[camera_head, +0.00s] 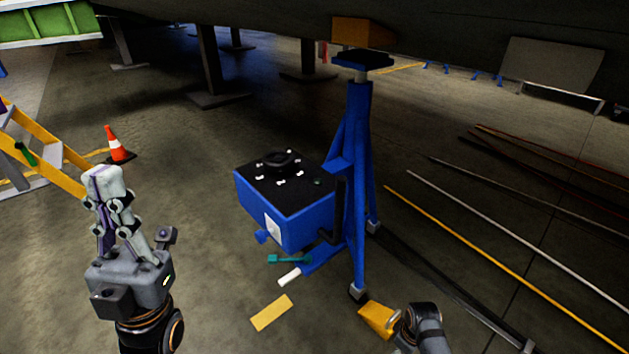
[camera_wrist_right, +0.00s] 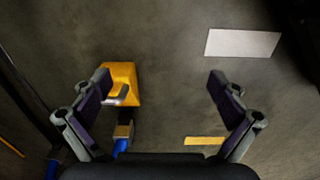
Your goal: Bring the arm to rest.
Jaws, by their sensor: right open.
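In the head view, part of my right arm (camera_head: 424,330) shows at the bottom edge, right of centre, close to a yellow block (camera_head: 377,319). That block also shows in the right wrist view (camera_wrist_right: 122,75), partly behind the left-hand finger. My left gripper (camera_head: 103,172) points upward at the lower left of the head view. Its fingers overlap from this angle, so their gap is unclear. I see nothing held in it.
A blue jack stand (camera_head: 358,150) with a blue box (camera_head: 285,205) stands in the middle. Long rods (camera_head: 500,250) lie on the right floor. A yellow ladder (camera_head: 45,150) and an orange cone (camera_head: 116,145) are at the left. A dark structure hangs overhead.

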